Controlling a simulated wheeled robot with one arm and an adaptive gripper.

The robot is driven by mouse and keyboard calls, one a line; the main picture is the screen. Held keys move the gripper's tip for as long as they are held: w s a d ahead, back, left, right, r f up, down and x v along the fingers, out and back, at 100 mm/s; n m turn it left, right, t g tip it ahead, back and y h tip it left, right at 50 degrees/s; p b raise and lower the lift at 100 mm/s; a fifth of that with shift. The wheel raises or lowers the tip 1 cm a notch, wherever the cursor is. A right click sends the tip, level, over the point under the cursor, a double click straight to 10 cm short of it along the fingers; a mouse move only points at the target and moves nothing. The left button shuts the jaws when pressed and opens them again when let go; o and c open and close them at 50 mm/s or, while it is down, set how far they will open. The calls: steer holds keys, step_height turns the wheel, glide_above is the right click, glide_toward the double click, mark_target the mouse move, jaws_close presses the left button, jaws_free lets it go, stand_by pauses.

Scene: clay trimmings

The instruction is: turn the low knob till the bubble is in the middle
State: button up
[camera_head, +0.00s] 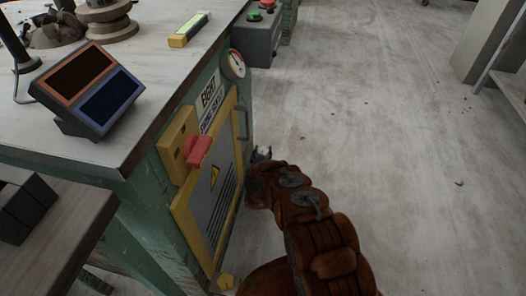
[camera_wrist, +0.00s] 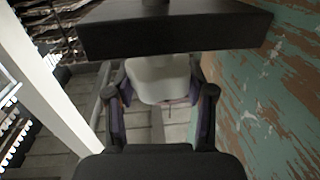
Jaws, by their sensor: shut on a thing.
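The level (camera_head: 188,30) is a yellow bar with a pale green vial, lying on the bench top; its bubble is too small to make out. My gripper (camera_head: 262,154) is beside the right edge of the green cabinet, its tips mostly hidden behind my brown-sleeved arm. In the wrist view my gripper (camera_wrist: 163,108) has its two dark fingers on either side of a pale, rounded knob (camera_wrist: 158,78), shut on it. This looks like the low knob. Its upper part is hidden by a dark slab. The head view does not show the knob clearly.
The green bench cabinet (camera_head: 138,205) carries a red switch handle (camera_head: 198,151), a yellow-framed panel (camera_head: 212,195) and a round gauge (camera_head: 234,64). A dark slab (camera_wrist: 175,30) and peeling green panel (camera_wrist: 270,100) are close to my gripper.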

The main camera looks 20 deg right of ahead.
stand_by(0.6)
steer(key=o, duration=1.2)
steer(key=shift+h, duration=0.3)
steer(key=shift+s+a, duration=0.1)
steer(key=shift+v, duration=5.9)
steer(key=shift+r, duration=0.1)
